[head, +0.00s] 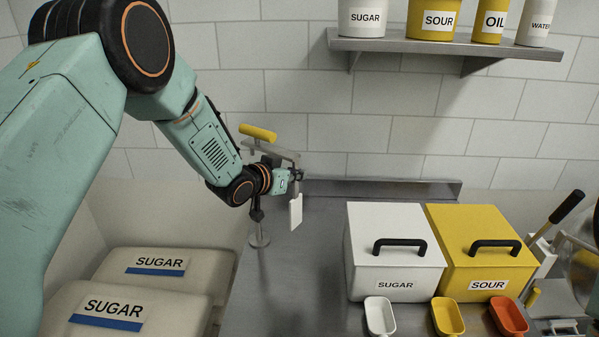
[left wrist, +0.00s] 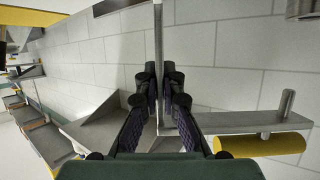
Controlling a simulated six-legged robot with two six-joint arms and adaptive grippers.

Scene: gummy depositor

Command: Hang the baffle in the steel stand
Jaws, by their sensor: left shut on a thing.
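The baffle, a pale flat plate (head: 296,211), hangs at the fingertips of my left gripper (head: 294,176). In the left wrist view the gripper (left wrist: 162,95) is shut on the thin plate (left wrist: 158,45), seen nearly edge-on between the fingers. The bar also shows beside the fingers in the left wrist view (left wrist: 225,122). Whether the baffle touches the stand, I cannot tell. My right gripper is out of view.
A white SUGAR box (head: 392,225) and a yellow SOUR box (head: 470,222) stand right on the steel counter (head: 300,270), with small scoops (head: 380,318) in front. SUGAR sacks (head: 160,270) lie at lower left. A wall shelf (head: 440,46) holds containers. The counter's middle is clear.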

